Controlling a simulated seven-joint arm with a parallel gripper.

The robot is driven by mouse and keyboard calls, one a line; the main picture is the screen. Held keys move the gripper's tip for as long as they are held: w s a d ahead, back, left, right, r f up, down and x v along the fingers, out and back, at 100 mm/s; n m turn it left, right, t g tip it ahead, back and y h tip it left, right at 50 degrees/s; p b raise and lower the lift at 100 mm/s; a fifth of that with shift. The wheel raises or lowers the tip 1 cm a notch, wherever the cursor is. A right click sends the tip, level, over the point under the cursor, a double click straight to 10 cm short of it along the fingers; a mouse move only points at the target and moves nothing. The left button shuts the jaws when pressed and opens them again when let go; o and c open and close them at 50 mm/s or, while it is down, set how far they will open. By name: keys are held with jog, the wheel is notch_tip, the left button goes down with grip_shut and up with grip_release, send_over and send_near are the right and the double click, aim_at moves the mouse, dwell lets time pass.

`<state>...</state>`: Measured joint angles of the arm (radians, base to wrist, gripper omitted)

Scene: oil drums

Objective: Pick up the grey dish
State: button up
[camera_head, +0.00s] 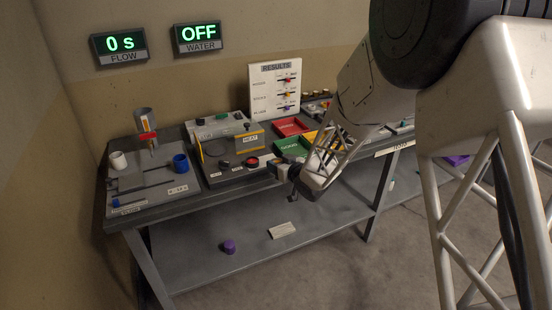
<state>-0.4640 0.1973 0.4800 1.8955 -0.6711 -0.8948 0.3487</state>
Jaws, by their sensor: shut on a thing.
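My gripper (284,172) is at the front edge of the grey bench (160,213), right of the test panel. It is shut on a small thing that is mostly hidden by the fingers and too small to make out. I cannot tell from this view whether it is the grey dish. I cannot pick out a grey dish clearly anywhere else; my arm covers part of the bench's right side.
A tray with a white cup (118,161) and a blue cup (181,163) is at left. Red (291,127) and green (292,147) trays lie behind my gripper. A results board (274,90) stands at the back. A purple object (229,247) sits on the lower shelf.

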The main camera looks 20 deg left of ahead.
jog(key=shift+s+d+r, duration=0.1)
jog(key=shift+s+d, duration=0.35)
jog(key=shift+s, duration=0.3)
jog(key=shift+s+d+r, duration=0.1)
jog(key=shift+s+d, duration=0.35)
jog(key=shift+s, duration=0.3)
jog(key=shift+f, duration=0.1)
